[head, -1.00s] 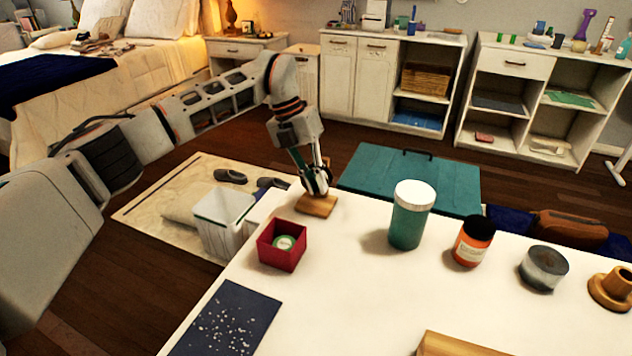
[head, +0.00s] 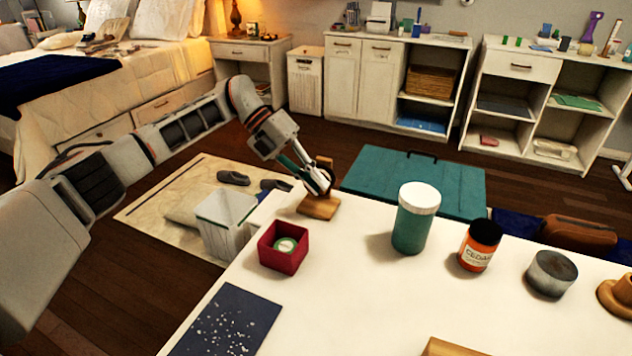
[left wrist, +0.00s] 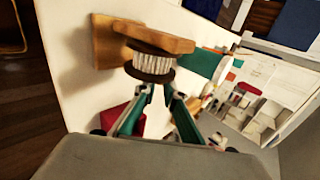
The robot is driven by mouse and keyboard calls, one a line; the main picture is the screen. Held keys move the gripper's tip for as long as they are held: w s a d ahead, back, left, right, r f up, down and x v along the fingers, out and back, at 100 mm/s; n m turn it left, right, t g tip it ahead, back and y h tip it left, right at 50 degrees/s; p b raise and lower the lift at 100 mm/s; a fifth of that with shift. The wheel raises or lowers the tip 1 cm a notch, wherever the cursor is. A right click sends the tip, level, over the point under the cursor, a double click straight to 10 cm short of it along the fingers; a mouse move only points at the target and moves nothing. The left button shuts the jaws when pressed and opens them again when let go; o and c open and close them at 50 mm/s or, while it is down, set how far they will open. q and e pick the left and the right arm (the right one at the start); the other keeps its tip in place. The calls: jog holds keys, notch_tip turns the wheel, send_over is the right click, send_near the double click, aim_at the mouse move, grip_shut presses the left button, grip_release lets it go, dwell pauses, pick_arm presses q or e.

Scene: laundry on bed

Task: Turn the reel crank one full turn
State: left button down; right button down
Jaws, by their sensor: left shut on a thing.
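The reel stands at the far left corner of the white table. Its wooden base (head: 318,208) and wooden upright show in the head view, partly behind my left gripper (head: 322,186). In the left wrist view, the reel (left wrist: 153,64) has pale ribbed winding between dark round flanges, held by a wooden frame (left wrist: 108,42). My left gripper (left wrist: 161,92) has its fingertips at the near side of the reel, shut on the crank. The crank itself is mostly hidden by the fingers and flange. My right gripper is in neither view.
On the table (head: 340,290), a red box (head: 284,248) stands near the reel. A teal jar (head: 415,220), an orange jar (head: 480,246) and a grey tin (head: 548,274) stand to the right. A dark speckled mat (head: 225,322) lies in front. A white bin (head: 226,226) stands on the floor.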

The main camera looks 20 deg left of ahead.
pick_arm(q)
jog(key=c, duration=2.1)
grip_release()
jog(key=shift+a, duration=0.1)
jog(key=v, duration=1.2)
